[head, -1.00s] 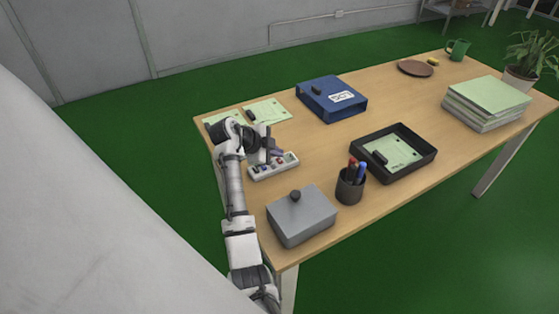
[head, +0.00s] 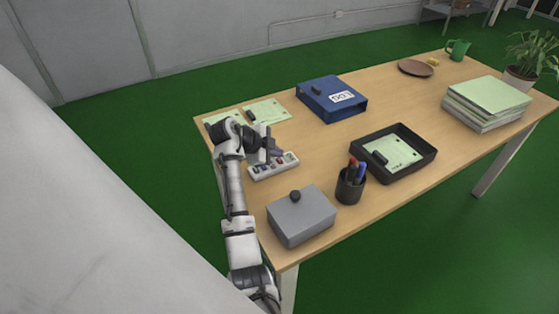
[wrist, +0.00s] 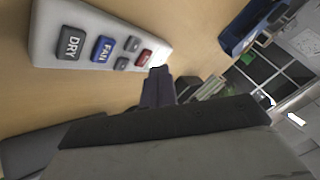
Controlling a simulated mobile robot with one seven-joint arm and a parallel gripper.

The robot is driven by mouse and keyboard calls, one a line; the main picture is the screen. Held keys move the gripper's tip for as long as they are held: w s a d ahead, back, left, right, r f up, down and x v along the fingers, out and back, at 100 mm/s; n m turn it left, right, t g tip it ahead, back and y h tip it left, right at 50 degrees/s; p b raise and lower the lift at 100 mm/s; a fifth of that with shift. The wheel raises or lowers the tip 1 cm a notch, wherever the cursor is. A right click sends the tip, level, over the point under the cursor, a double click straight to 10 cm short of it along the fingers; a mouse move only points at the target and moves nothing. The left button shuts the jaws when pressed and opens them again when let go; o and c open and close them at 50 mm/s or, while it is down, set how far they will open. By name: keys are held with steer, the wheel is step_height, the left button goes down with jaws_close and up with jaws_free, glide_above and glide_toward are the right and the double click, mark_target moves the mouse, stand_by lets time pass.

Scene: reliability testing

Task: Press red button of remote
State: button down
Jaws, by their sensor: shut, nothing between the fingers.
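The remote (wrist: 105,22) is a white bar with a dark DRY button, a blue FAN button, small grey buttons and a red button (wrist: 144,57) near one end. In the head view the remote (head: 262,173) lies on the table near its left end. My gripper (wrist: 160,72) is shut and empty, its dark fingertips close beside the red button in the wrist view. I cannot tell whether they touch it. In the head view my gripper (head: 272,152) is just above the remote's far edge and partly hides it.
A grey lidded box (head: 302,217) stands in front of the remote, with a pen cup (head: 350,188) to its right. A black tray (head: 429,159) and blue box file (head: 332,99) lie further right and back. Paper sheets (head: 270,109) lie behind the remote.

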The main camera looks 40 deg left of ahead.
stand_by(0.4)
steer(key=shift+f+b, duration=0.45)
steer(key=shift+b, duration=0.05)
steer(key=shift+f+b, duration=0.3)
stand_by(0.4)
steer(key=shift+r, duration=0.75)
steer(key=shift+p, duration=0.3)
steer(key=shift+r+p, duration=1.2)
steer(key=shift+r, duration=1.3)
